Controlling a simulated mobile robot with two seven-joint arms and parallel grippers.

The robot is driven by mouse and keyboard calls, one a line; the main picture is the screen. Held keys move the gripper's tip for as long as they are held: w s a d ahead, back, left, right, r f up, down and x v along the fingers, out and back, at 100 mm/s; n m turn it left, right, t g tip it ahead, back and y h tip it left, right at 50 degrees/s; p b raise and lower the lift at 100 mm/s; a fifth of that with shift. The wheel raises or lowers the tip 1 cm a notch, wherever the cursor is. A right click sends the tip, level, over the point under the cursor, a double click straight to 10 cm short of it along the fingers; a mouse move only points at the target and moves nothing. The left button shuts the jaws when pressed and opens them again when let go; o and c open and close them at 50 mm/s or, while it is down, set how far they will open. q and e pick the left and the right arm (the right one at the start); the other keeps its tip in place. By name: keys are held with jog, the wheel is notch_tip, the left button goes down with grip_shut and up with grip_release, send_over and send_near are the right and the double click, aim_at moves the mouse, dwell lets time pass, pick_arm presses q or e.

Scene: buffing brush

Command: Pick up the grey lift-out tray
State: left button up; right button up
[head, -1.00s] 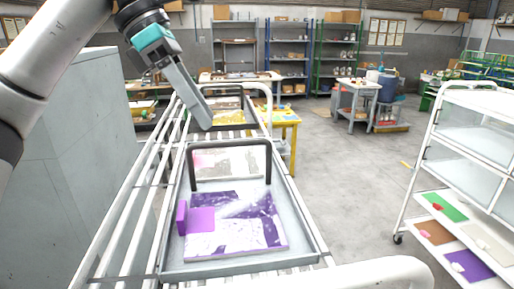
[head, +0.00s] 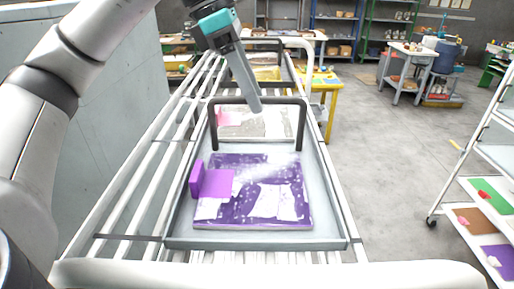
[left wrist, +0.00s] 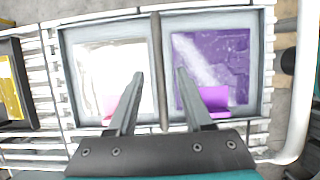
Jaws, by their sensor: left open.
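The grey lift-out tray (head: 336,205) lies on a white slatted rack, with a black arched handle (head: 285,102) standing across its middle. Its near compartment holds a purple-and-white panel (head: 290,172) with a bright purple block (head: 218,183); its far compartment holds a pale panel (head: 262,122) with a pink piece. My left gripper (head: 253,108) is open and empty at the handle's top bar. In the left wrist view, the handle (left wrist: 160,85) runs between the two spread fingers (left wrist: 158,72). Whether the fingers touch it, I cannot tell. My right gripper is out of view.
A white rail (head: 300,273) crosses the near end of the rack, and another tray (head: 267,73) lies farther along it. A grey cabinet (head: 120,120) stands at the left. A white shelf cart (head: 490,160) stands at the right, with open floor between.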

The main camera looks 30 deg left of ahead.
pick_arm(q)
send_over(264, 149)
jog(key=shift+f, duration=2.4)
jog(key=shift+s+f, duration=0.1)
jog(key=shift+f, duration=0.15)
grip_shut()
